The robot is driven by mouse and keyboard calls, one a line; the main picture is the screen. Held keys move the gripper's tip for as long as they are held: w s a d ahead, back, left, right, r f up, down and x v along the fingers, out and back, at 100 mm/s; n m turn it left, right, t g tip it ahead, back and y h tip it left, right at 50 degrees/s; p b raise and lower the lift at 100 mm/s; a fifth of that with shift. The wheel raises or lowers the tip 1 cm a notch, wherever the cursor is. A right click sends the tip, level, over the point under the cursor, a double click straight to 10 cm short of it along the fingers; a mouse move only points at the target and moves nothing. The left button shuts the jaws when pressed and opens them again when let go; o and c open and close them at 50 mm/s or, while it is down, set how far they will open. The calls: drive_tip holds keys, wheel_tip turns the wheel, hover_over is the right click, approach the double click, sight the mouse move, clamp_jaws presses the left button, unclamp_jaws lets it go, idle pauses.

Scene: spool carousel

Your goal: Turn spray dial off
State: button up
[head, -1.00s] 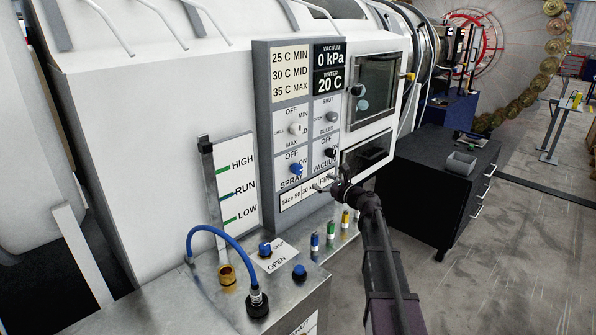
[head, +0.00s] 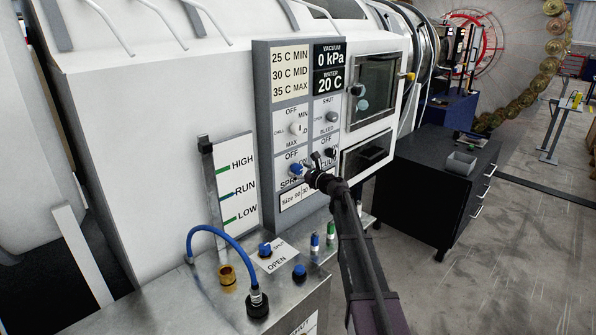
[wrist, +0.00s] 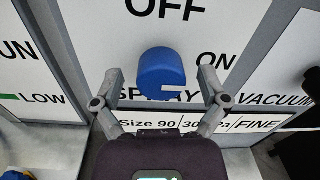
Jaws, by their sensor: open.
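The blue spray dial (head: 296,169) sits on the lower left of the grey control panel, below an OFF label. In the wrist view the dial (wrist: 161,70) is large, with OFF above it, ON to its upper right and SPRAY below it. A short white mark shows on its lower right face, pointing rightward. My gripper (head: 309,165) is just in front of the panel, right beside the dial. In the wrist view my gripper (wrist: 160,83) is open, one finger on each side of the dial, with gaps on both sides. Whether the tips reach the dial's depth I cannot tell.
The black vacuum dial (head: 330,152) is close to the right of my gripper. The white chill dial (head: 295,128) is above. A metal shelf (head: 205,290) below holds a blue hose (head: 220,229) and several small coloured fittings.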

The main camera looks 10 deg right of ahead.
drive_tip(key=c, duration=1.2)
drive_tip(key=shift+o, duration=0.2)
drive_tip(key=shift+n, duration=0.4)
drive_tip(key=n, duration=0.3)
drive_tip(key=shift+a, duration=0.1)
drive_tip(key=n, duration=0.9)
drive_tip(key=shift+f+n+y+b, duration=0.1)
drive_tip(key=shift+n+y+b, duration=0.25)
drive_tip(key=shift+n+y, duration=0.05)
drive_tip(key=n, duration=0.4)
drive_tip(key=shift+n, duration=0.4)
